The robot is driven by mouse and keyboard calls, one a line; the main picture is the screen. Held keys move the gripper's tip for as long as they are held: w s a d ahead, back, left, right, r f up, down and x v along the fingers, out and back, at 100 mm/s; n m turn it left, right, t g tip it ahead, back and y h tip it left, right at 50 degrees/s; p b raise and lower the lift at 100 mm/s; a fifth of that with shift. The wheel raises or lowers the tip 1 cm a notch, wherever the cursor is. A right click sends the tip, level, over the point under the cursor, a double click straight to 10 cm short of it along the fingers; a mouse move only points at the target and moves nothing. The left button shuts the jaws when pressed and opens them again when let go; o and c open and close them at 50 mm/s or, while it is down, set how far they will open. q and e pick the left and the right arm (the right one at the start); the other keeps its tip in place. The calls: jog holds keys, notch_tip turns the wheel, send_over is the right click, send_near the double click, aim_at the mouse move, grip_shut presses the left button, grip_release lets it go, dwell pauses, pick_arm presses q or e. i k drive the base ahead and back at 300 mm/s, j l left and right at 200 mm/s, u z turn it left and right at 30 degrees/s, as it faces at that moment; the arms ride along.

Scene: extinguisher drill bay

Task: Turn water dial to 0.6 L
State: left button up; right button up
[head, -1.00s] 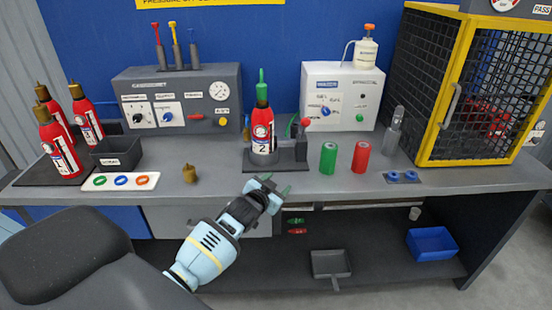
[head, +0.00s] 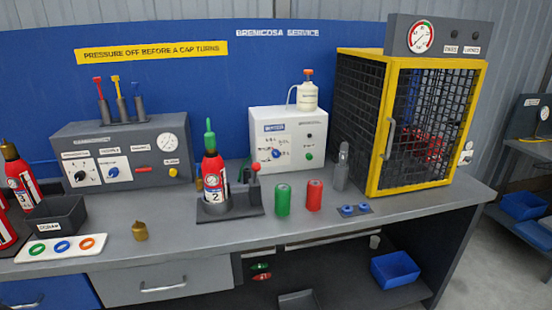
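A white box (head: 297,142) stands at the back of the bench, right of centre. A blue dial (head: 276,154) is on the left of its front panel, with small markings around it that are too small to read. A green button (head: 309,156) sits to the right of the dial. A white bottle with an orange cap (head: 307,95) stands on top of the box. The dial's exact setting cannot be told. Neither of my grippers is in view.
A red extinguisher marked 2 (head: 214,178) stands in a dark holder in front and left of the box. Green (head: 283,200) and red (head: 314,196) cylinders stand before the box. A yellow-framed cage (head: 376,150) is at right. A grey panel (head: 122,152) is at left.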

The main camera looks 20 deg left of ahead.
aim_at(275, 154)
jog(key=i+l+u, duration=0.2)
jog(key=i+l, duration=0.2)
jog(key=l, duration=0.2)
jog(key=i+l+u, duration=0.15)
jog(key=l, duration=0.2)
jog(key=i+l+u, duration=0.1)
jog(key=i+l, duration=0.15)
jog(key=i+l+u, duration=0.1)
jog(key=l, duration=0.35)
jog(key=i+l+u, duration=0.1)
jog(key=l, duration=0.25)
jog(key=i+l+u, duration=0.15)
jog(key=l, duration=0.25)
jog(key=i+l+u, duration=0.1)
jog(key=i+l, duration=0.15)
jog(key=l, duration=0.15)
